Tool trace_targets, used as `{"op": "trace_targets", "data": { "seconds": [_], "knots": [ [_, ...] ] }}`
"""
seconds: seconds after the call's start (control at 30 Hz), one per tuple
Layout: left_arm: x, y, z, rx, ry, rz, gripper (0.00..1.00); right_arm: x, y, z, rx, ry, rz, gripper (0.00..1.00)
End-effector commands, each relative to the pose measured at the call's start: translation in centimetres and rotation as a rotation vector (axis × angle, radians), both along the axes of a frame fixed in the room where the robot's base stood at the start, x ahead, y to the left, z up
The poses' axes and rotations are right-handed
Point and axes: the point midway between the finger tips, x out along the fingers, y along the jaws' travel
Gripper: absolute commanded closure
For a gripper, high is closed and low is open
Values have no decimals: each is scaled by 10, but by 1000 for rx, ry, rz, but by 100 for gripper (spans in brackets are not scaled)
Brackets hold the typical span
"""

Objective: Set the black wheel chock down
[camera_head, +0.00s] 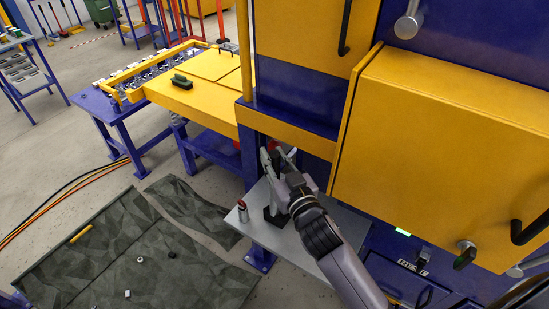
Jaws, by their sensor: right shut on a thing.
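The black wheel chock (272,217) is at the grey metal side table (298,243), low against its top near the left edge. My right gripper (277,201) is shut on the chock from above. My wrist and forearm, coming in from the lower right, hide part of the chock and of the table top. I cannot tell whether the chock's underside fully touches the table. My left gripper is not in view.
A small red-topped cylinder (242,211) stands on the table just left of the chock. A yellow cabinet door (440,150) and a blue-yellow frame rise close behind and right. A dark mat (110,250) with small pieces lies on the floor at left.

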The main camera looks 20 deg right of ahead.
Motion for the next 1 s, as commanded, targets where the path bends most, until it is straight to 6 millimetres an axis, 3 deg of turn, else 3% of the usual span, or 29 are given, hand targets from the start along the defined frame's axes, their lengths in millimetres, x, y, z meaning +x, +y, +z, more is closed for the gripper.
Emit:
{"op": "trace_targets", "data": {
  "seconds": [0.07,0.1,0.4,0.77,1.0],
  "knots": [
    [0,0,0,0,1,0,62,0,0,3,0,-7,1,100],
    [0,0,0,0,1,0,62,0,0,0,0,0,0,77],
    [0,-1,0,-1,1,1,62,0,0,0,0,0,0,57],
    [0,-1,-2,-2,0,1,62,-5,0,-1,1,1,0,57],
    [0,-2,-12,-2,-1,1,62,-43,-3,-4,2,3,1,57]
  ]
}}
